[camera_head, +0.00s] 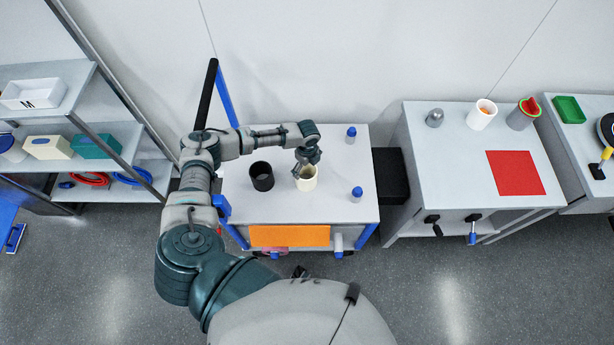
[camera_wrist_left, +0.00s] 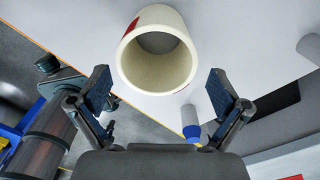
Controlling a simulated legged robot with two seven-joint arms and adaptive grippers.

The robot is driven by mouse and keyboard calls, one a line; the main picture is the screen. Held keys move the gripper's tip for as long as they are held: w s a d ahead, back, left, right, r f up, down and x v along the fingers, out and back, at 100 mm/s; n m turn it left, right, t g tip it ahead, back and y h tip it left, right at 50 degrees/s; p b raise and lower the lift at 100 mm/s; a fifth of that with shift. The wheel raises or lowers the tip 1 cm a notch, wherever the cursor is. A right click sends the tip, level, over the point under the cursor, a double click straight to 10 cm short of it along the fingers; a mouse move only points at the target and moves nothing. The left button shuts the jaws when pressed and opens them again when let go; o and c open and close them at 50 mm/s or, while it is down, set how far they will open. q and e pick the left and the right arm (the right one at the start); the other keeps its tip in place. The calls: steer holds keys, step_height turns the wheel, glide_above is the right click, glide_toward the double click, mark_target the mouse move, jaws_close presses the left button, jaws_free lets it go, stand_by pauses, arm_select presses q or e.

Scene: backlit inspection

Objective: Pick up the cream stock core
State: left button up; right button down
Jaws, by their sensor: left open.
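The cream stock core (camera_head: 307,183) is a short hollow cylinder standing on the light worktable (camera_head: 325,211). In the left wrist view the core (camera_wrist_left: 128,66) shows its round open mouth, close in front of the fingers. My left gripper (camera_head: 303,163) is at the core's rim on its far side in the head view and hides part of it. In the left wrist view my left gripper (camera_wrist_left: 160,90) has its two fingers spread wide, one to each side of the core. Nothing is held between them. I cannot tell whether a finger touches the core. My right gripper is not in view.
A black hollow cylinder (camera_head: 262,182) stands left of the core. Two blue-capped bottles (camera_head: 351,134) (camera_head: 357,195) stand to the right. An orange panel (camera_head: 289,236) lies along the front edge. A second table (camera_head: 461,165) is at right, shelves (camera_head: 108,145) at left.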

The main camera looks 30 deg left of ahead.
arm_select(q)
steer(key=f, duration=0.6)
steer(key=shift+s+a+b, duration=0.1)
steer(key=shift+a+b, duration=0.2)
steer(key=shift+a, duration=0.15)
steer(key=shift+d+r, duration=0.15)
steer(key=shift+d, duration=0.05)
steer(key=shift+c, duration=0.8)
steer(key=shift+d, duration=0.3)
steer(key=c, duration=0.8)
steer(key=shift+r, duration=0.1)
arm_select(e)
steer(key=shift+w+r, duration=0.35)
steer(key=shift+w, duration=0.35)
arm_select(q)
steer(key=shift+a, duration=0.15)
